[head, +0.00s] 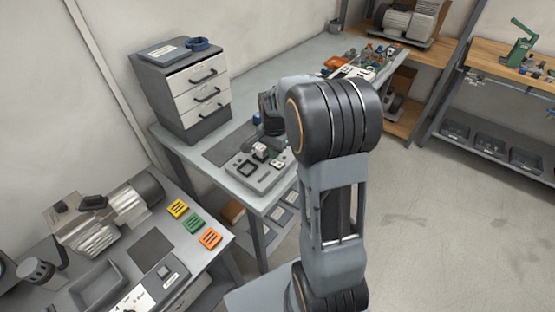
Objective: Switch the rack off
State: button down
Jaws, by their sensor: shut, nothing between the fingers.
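No part is clearly marked as the rack or its switch. A grey fixture (258,174) lies on the middle bench, with a pale block with a dark reddish top (260,152) and a black square frame on it. A white panel (139,301) with small dark controls and a grey unit with a square button (166,271) sit at the lower left; their labels are too small to read. My gripper (266,134) is shut and empty, pointing down just above the back of the grey fixture. My arm partly hides it, so contact cannot be told.
A drawer cabinet (188,91) stands behind the fixture. A motor assembly (103,215) and yellow, green and orange blocks (193,223) are on the near-left bench. Small parts (368,59) crowd the far bench end. Open floor (430,220) lies to the right.

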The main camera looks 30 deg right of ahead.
aim_at(274, 162)
jog(key=shift+r+p, duration=1.6)
jog(key=shift+r, duration=0.75)
